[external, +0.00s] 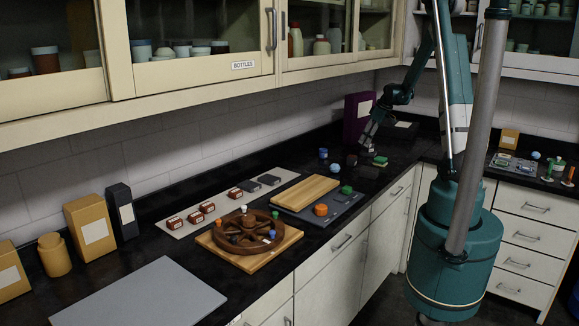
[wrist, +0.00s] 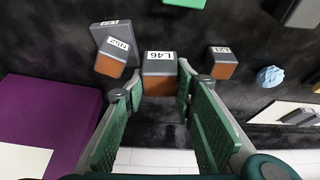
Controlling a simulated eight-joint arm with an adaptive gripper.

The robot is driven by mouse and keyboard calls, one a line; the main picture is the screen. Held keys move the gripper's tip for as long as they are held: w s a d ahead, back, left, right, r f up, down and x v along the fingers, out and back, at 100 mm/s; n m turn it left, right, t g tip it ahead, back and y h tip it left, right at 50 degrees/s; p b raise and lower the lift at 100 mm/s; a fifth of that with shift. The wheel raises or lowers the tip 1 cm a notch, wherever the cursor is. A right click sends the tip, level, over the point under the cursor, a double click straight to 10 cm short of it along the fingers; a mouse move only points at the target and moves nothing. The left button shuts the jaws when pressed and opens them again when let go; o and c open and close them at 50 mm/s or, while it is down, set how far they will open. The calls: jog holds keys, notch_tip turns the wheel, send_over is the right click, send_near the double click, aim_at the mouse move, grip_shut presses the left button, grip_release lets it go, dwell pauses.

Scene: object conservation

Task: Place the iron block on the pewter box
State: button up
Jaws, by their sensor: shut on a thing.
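My gripper (wrist: 160,92) has its green-padded fingers on either side of a grey block labelled L46 (wrist: 158,66), with a brown front face, and is shut on it. A block labelled N52 (wrist: 117,48) lies just left of it, against a dark grey piece (wrist: 105,30). A smaller labelled block (wrist: 222,64) lies to the right, apart from the fingers. In the external view my gripper (external: 367,143) is low over the far counter, and the held block is hard to make out. I cannot tell by look which thing is the iron block or the pewter box.
A purple box (wrist: 45,112) stands left of the fingers, also in the external view (external: 352,122). A green block (wrist: 185,3) and a pale blue ball (wrist: 270,76) lie nearby. A wooden wheel (external: 226,241) and a wooden board (external: 305,190) occupy the nearer counter.

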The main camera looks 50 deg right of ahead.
jog(key=shift+s+a+r, duration=0.3)
jog(key=shift+a+r, duration=0.1)
jog(key=shift+a, duration=0.3)
jog(key=s+a+r+p, duration=0.1)
jog(key=s+a+r, duration=0.1)
jog(key=a, duration=0.4)
jog(key=s+a+r, duration=0.2)
jog(key=s+a, duration=0.3)
jog(key=a, duration=0.1)
jog(key=s+a+r+m+p, duration=0.1)
jog(key=s+a+r, duration=0.1)
jog(key=s+a, duration=0.2)
jog(key=a, duration=0.2)
jog(key=shift+s+a+r+h+p, duration=0.2)
jog(key=shift+a+r+h+p, duration=0.1)
jog(key=shift+r+p, duration=0.05)
send_near(365, 167)
jog(key=shift+w, duration=0.6)
jog(key=shift+a+f, duration=0.1)
jog(key=shift+f, duration=0.05)
jog(key=shift+f+b, duration=0.45)
jog(key=shift+f, duration=1.45)
